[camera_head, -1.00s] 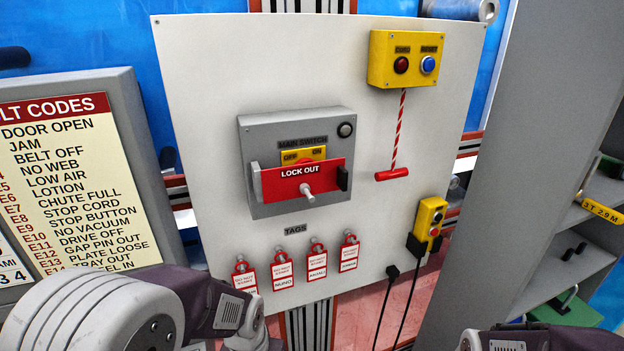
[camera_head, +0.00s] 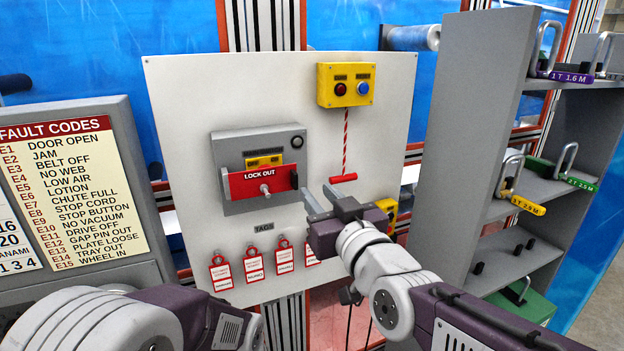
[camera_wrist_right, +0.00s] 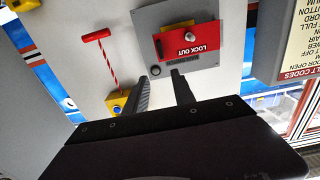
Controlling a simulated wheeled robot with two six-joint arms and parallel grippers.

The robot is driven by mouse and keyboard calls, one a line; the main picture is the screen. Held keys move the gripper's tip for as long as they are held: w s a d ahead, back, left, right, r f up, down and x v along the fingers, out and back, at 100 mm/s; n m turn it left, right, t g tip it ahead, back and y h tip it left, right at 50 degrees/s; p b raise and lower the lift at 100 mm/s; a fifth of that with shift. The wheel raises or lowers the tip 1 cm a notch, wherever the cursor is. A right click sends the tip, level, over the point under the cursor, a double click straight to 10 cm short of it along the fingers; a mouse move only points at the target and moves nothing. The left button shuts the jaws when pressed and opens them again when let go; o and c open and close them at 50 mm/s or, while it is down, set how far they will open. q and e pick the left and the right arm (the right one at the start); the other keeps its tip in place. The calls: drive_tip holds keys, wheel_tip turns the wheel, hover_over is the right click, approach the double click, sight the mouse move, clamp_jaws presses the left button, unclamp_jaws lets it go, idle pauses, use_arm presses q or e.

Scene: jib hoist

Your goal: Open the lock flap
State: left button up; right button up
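The lock flap (camera_head: 262,181) is a red plate marked LOCK OUT across the front of the grey main switch box (camera_head: 230,202). A pale knob (camera_head: 264,188) sticks out through it, and a black tab (camera_head: 294,177) stands at its right end. The flap (camera_wrist_right: 185,39) shows upside down in the right wrist view. My right gripper (camera_head: 318,190) is open and empty, to the right of the flap and apart from it. Its two fingers (camera_wrist_right: 162,76) point toward the box in the wrist view. My left arm is at the lower left; its gripper fingers are not visible.
A red pull handle (camera_head: 343,178) hangs on a cord from a yellow button box (camera_head: 345,84), close to the right gripper. Several red tags (camera_head: 254,262) hang below the switch. A grey shelf (camera_head: 455,130) stands right, a fault code board (camera_head: 60,190) left.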

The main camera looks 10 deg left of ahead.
sight(296, 176)
drive_tip(key=p+x, duration=0.1)
drive_tip(key=x, duration=0.2)
drive_tip(key=p+x, duration=0.2)
drive_tip(key=x, duration=0.2)
drive_tip(key=f+p+x, duration=0.1)
drive_tip(key=x, duration=0.3)
drive_tip(key=shift+s+a, duration=0.1)
drive_tip(key=shift+a, duration=0.3)
drive_tip(key=shift+s+d, duration=0.15)
drive_tip(key=shift+d, duration=0.1)
drive_tip(key=shift+s, duration=0.1)
drive_tip(key=shift+c, duration=0.9)
use_arm(q)
drive_tip(key=r, duration=0.2)
drive_tip(key=w+r, duration=0.1)
drive_tip(key=r, duration=0.1)
drive_tip(key=shift+a, duration=0.3)
use_arm(e)
clamp_jaws()
